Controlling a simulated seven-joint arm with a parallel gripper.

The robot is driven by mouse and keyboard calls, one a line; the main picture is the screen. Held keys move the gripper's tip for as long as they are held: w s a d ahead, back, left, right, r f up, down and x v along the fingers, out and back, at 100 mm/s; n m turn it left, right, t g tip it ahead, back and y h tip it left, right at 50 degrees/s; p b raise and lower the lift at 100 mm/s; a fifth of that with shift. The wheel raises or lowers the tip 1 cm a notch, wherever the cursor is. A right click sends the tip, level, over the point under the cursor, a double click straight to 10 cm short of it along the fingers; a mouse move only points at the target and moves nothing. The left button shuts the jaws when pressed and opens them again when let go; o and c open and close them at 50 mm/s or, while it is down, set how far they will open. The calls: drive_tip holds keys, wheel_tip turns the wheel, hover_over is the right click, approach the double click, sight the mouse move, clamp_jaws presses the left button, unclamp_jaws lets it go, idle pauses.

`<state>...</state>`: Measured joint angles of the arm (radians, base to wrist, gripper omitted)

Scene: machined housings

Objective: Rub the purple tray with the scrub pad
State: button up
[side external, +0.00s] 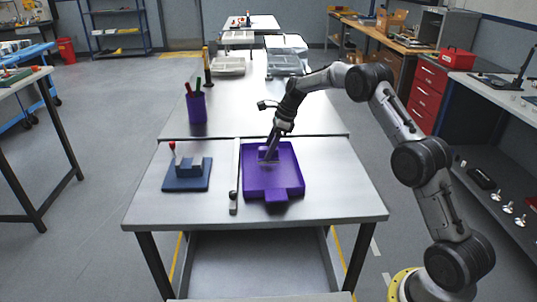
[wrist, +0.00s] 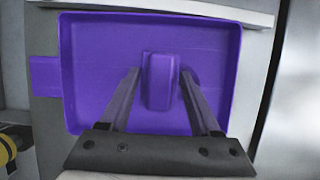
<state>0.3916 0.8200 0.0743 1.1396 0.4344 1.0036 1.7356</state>
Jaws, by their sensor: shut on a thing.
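The purple tray (side external: 259,185) lies flat on the metal table, with a tab on its near side in the side view. In the wrist view the tray (wrist: 215,35) fills most of the picture. My gripper (side external: 268,152) reaches down inside the tray, toward its far part. Its fingers (wrist: 161,76) are shut on a purple block, which I take to be the scrub pad (wrist: 160,90), held between the fingertips over the tray floor. In the side view the pad is partly hidden by the fingers. I cannot tell whether its underside touches the floor.
Farther left is a blue fixture (side external: 187,182) with a red-tipped lever. A purple cup (side external: 196,108) with pens stands behind. Grey trays (side external: 229,66) sit at the back. The table right of the purple tray is clear.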

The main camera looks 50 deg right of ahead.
drive_tip(key=shift+r, duration=2.55)
